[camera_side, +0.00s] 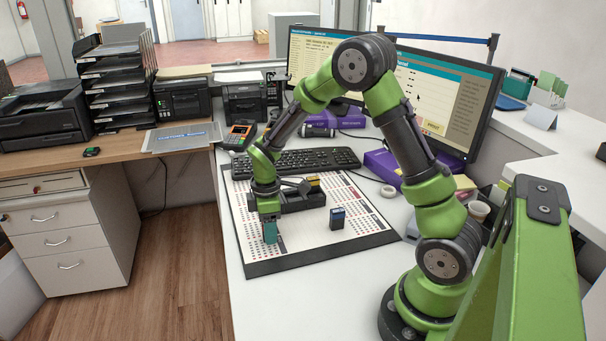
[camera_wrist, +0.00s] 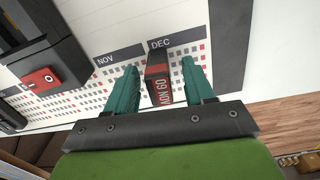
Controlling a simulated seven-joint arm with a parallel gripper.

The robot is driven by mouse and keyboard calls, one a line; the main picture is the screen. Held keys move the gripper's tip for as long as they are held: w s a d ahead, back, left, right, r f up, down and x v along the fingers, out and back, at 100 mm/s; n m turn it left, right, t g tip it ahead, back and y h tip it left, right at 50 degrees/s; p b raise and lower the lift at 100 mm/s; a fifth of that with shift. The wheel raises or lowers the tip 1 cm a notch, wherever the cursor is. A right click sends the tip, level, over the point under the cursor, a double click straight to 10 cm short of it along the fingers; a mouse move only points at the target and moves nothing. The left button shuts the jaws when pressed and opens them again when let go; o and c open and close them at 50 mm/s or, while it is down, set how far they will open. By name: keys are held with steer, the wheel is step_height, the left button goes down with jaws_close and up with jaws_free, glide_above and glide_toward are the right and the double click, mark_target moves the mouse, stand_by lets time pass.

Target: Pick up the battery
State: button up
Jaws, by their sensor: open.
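The battery (camera_wrist: 158,72) shows in the wrist view as a small dark block with a red band and lettering that reads partly "ON 60". It stands on the printed calendar mat (camera_side: 270,262) near the "DEC" block. My gripper (camera_wrist: 159,64) is open, with one teal finger on each side of the battery and a visible gap on both sides.
A black unit (camera_side: 300,199) sits behind my gripper; a black body with a red switch (camera_wrist: 42,80) shows in the wrist view. A keyboard (camera_side: 305,160) and monitor (camera_side: 440,92) are behind.

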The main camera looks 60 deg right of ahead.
steer(key=shift+f, duration=0.55)
jaws_close()
steer(key=shift+r, duration=0.1)
